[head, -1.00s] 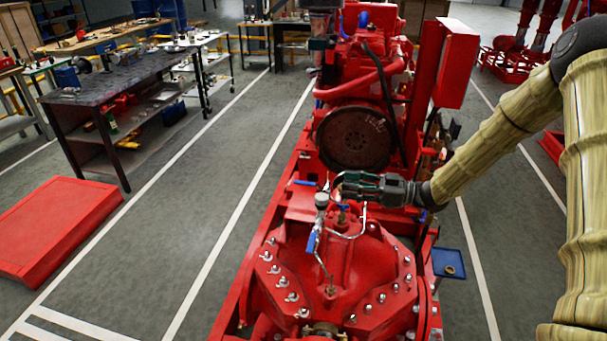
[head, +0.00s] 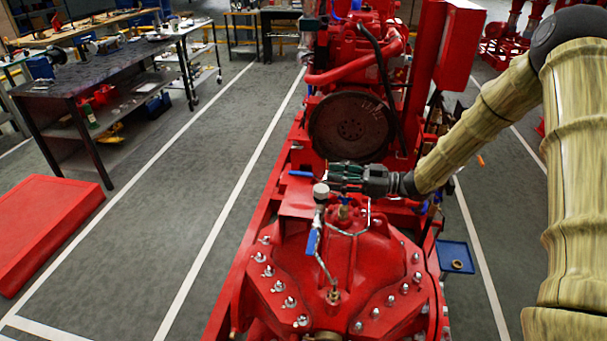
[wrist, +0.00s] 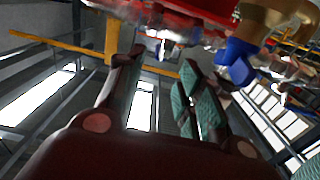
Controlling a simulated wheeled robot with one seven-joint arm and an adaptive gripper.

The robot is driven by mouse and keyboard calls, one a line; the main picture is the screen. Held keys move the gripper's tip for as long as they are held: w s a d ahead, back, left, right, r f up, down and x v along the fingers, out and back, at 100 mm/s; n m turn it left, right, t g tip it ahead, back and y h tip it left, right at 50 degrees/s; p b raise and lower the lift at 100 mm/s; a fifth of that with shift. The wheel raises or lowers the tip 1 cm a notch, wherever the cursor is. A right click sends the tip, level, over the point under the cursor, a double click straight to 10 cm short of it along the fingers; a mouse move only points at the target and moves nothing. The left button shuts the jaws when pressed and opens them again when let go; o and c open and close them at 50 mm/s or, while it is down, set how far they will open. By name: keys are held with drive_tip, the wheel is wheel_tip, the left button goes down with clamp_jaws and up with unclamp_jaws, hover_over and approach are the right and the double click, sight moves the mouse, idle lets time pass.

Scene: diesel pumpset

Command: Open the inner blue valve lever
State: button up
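A blue lever (head: 300,174) lies flat just left of my gripper's fingertips in the head view. A second blue lever (head: 312,241) hangs on the thin tubing over the red pump casing (head: 350,262), below a round gauge (head: 320,190). I cannot tell for sure which one is the inner lever. My gripper (head: 334,171) is above and behind the gauge, pointing left. In the wrist view its two fingers (wrist: 160,88) stand apart with nothing between them. A blue part (wrist: 238,62) on a brass-coloured fitting shows right of the fingers there, outside the gap.
The red engine with its dark flywheel (head: 351,129) stands just behind my gripper. Bolts line the casing. A small blue tray (head: 456,258) is at the right.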

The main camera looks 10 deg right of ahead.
sight(314, 175)
drive_tip(key=p+x, duration=0.2)
drive_tip(key=x, duration=0.7)
drive_tip(key=shift+w+a, duration=0.1)
drive_tip(key=shift+a, duration=0.15)
clamp_jaws()
